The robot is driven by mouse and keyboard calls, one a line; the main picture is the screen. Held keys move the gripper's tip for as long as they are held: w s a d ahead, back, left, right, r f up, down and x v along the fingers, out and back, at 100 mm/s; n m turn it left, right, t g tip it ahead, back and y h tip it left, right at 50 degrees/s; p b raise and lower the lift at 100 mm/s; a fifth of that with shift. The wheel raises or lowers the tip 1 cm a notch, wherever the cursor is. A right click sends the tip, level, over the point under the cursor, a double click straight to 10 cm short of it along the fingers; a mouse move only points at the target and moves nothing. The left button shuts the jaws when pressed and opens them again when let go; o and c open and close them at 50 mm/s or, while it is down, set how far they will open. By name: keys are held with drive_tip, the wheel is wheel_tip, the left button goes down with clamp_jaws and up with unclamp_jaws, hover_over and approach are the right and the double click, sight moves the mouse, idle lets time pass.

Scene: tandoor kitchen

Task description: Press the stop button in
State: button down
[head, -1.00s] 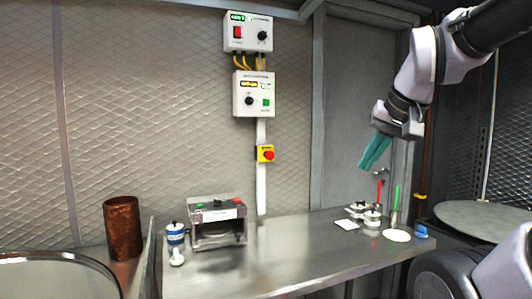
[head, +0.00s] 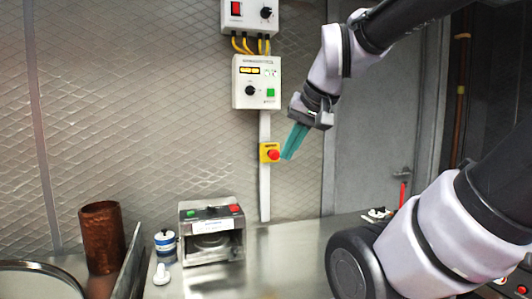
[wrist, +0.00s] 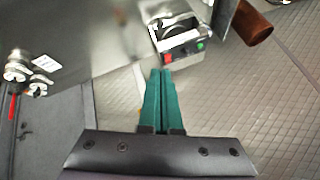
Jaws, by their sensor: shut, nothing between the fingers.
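A yellow box (head: 263,146) with a round red button (head: 274,155) is fixed to the wall below two control panels. A second red button (head: 235,208) sits beside a green one on top of a metal device (head: 211,250) on the counter; this red button also shows in the wrist view (wrist: 197,57). My gripper (head: 288,157) is shut and empty, its teal fingers pointing down just right of the wall button in the head view. I cannot tell their depth from it.
The upper panel (head: 250,14) has a red switch, and the lower panel (head: 256,82) a green button. A copper cup (head: 102,238) and a blue-and-white jar (head: 166,247) stand left of the device. The counter (head: 290,250) is clear in the middle.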

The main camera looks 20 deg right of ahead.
drive_tip(key=w+d+m+t+h, duration=0.1)
drive_tip(key=w+d+m, duration=0.4)
drive_tip(key=w+m, duration=0.5)
drive_tip(key=w+d+m+h, duration=0.1)
drive_tip(key=w+d+m, duration=0.4)
drive_tip(key=m, duration=1.6)
drive_tip(key=shift+w+r+m+t, duration=0.25)
drive_tip(key=shift+w+m+t, duration=0.15)
drive_tip(key=shift+w, duration=2.2)
approach(275, 159)
wheel_tip(275, 159, down, 4)
drive_tip(key=w, duration=0.4)
drive_tip(key=shift+f, duration=0.1)
